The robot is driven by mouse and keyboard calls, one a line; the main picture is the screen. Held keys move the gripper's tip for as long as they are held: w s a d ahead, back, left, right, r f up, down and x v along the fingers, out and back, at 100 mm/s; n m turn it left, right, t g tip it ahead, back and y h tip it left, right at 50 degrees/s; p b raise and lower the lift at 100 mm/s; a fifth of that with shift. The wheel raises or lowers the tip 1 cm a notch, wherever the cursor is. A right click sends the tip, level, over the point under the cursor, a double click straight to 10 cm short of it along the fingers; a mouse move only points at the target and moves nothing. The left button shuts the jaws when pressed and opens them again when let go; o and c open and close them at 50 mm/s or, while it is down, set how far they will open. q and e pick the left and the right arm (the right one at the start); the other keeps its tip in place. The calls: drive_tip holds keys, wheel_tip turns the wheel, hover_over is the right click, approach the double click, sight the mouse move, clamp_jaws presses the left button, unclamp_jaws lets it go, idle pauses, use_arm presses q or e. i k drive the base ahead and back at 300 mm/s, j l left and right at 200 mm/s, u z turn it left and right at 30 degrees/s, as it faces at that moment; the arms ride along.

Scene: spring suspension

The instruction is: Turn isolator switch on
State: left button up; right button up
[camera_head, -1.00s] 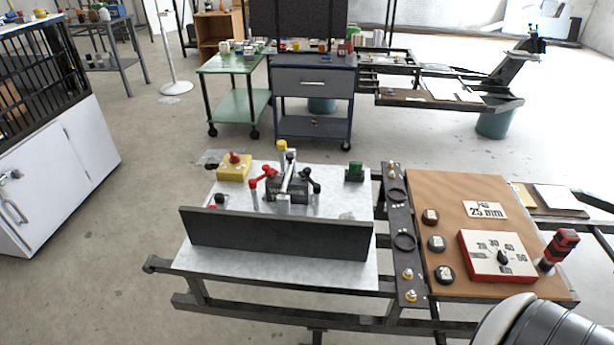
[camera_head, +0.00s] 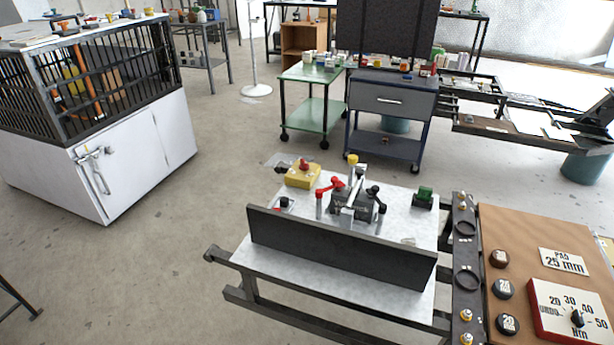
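A yellow box with a red knob (camera_head: 303,165), which looks like the isolator switch (camera_head: 301,178), sits at the back left of a pale metal-topped bench (camera_head: 330,285). I cannot tell from here which position the knob is in. A dark upright panel (camera_head: 340,248) stands along the front of the bench. Behind it is a dark block (camera_head: 357,205) with red-ended and black-ended levers. A small green block (camera_head: 424,197) is at the back right. Neither of my grippers is in view.
A brown board (camera_head: 540,230) with round knobs and a red-edged dial box (camera_head: 570,312) adjoins the bench on the right. A white cabinet with a barred top (camera_head: 140,150) stands at the left. Open floor lies between the cabinet and the bench. A green cart (camera_head: 312,110) stands behind.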

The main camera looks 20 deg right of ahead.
sight(304, 166)
drive_tip(key=i+j+z, duration=0.2)
drive_tip(key=i+j, duration=0.45)
drive_tip(key=i, duration=0.1)
